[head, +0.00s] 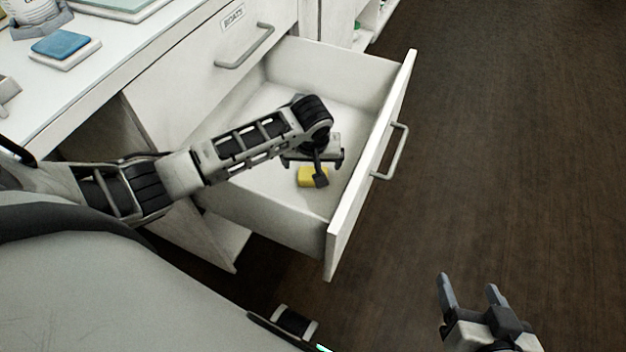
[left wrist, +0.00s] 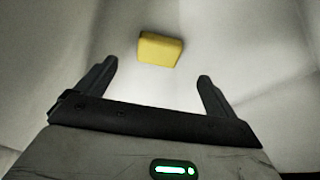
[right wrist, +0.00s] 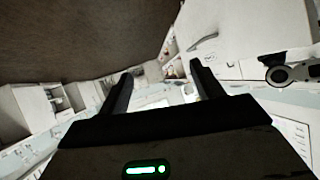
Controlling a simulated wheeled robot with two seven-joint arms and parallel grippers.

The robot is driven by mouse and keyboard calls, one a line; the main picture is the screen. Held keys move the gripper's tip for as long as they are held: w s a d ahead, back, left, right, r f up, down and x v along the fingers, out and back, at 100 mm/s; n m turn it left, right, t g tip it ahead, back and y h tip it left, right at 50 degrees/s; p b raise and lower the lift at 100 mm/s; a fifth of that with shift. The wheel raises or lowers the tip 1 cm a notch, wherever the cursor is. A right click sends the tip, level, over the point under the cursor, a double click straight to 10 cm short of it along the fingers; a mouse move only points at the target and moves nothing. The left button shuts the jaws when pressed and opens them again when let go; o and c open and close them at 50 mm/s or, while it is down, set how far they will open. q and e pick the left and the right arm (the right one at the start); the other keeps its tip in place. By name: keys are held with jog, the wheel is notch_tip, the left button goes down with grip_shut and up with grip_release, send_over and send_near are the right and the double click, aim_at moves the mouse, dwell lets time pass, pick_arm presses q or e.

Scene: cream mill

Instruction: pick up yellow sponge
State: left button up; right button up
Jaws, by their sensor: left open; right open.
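The yellow sponge (head: 306,178) lies on the floor of the open white drawer (head: 342,107). In the head view my left gripper (head: 320,182) hangs over the drawer and covers part of the sponge. In the left wrist view the sponge (left wrist: 160,49) lies ahead of the fingertips of my left gripper (left wrist: 158,70), roughly centred between them and not gripped. My left gripper is open and empty. My right gripper (head: 467,282) is open and empty, held above the dark floor outside the drawer.
The drawer front with its handle (head: 391,152) and the drawer side walls stand around the sponge. A closed drawer with a label (head: 233,16) is at the upper left. A blue-topped block (head: 61,44) sits on the white counter (head: 121,45). The dark floor (head: 500,130) at the right is clear.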

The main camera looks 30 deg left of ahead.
aim_at(313, 172)
pick_arm(q)
jog(key=b+x, duration=0.1)
jog(key=x, duration=0.2)
jog(key=shift+w+f, duration=0.1)
jog(key=shift+f, duration=0.25)
jog(key=x, duration=0.1)
jog(key=b+x, duration=0.1)
jog(key=x, duration=0.1)
jog(key=b+x, duration=0.1)
jog(key=shift+w+a+f, duration=0.15)
jog(key=shift+w+f, duration=0.1)
jog(key=shift+w, duration=0.1)
pick_arm(e)
notch_tip(313, 172, down, 7)
jog(key=a+g, duration=0.1)
jog(key=shift+w+a+y, duration=0.3)
jog(key=shift+w, duration=0.05)
pick_arm(q)
jog(key=c, duration=1.1)
pick_arm(e)
jog(key=shift+r, duration=0.1)
pick_arm(q)
jog(key=shift+r, duration=0.1)
jog(key=shift+c, duration=0.2)
notch_tip(313, 172, up, 10)
jog(key=p, duration=0.3)
pick_arm(e)
notch_tip(313, 172, up, 7)
jog(key=d+t, duration=0.1)
jog(key=shift+s+d, duration=0.35)
